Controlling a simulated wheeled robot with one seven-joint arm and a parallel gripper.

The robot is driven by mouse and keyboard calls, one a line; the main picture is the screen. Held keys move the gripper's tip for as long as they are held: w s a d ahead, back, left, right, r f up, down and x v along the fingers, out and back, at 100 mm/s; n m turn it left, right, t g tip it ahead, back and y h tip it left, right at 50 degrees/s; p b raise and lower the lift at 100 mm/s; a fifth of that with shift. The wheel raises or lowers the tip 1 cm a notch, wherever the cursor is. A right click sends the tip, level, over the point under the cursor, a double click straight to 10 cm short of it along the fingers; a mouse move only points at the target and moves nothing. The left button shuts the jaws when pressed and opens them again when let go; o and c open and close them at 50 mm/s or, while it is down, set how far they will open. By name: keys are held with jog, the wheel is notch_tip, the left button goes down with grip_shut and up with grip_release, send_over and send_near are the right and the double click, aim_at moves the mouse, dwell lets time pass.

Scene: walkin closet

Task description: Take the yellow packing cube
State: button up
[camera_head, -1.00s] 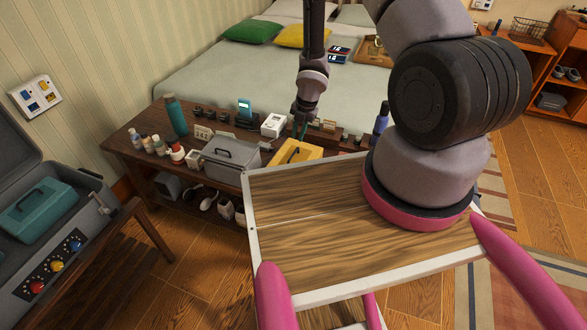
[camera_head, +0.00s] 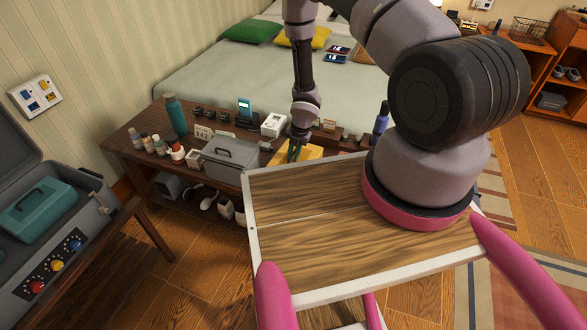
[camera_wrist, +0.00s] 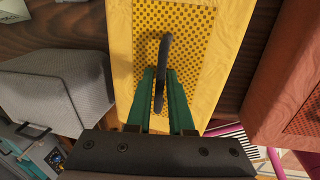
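The yellow packing cube (camera_head: 311,153) lies on the wooden bench, partly hidden by my gripper and my own wood-topped body in the head view. In the wrist view the cube (camera_wrist: 205,75) fills the upper middle, with a mesh top and a black strap handle (camera_wrist: 165,60) standing up. My gripper (camera_head: 293,153) is low over the cube. Its green fingers (camera_wrist: 161,78) are apart, one on each side of the handle, with yellow showing between them. I cannot tell whether the fingertips touch the cube.
A reddish-brown cube (camera_wrist: 290,90) is close on the right in the wrist view. Bottles, a white box (camera_head: 273,125) and small items crowd the bench (camera_head: 125,152). The bed (camera_head: 210,80) stands behind.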

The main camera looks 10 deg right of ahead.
grip_shut()
jog(key=shift+r, duration=0.1)
dwell(1.2)
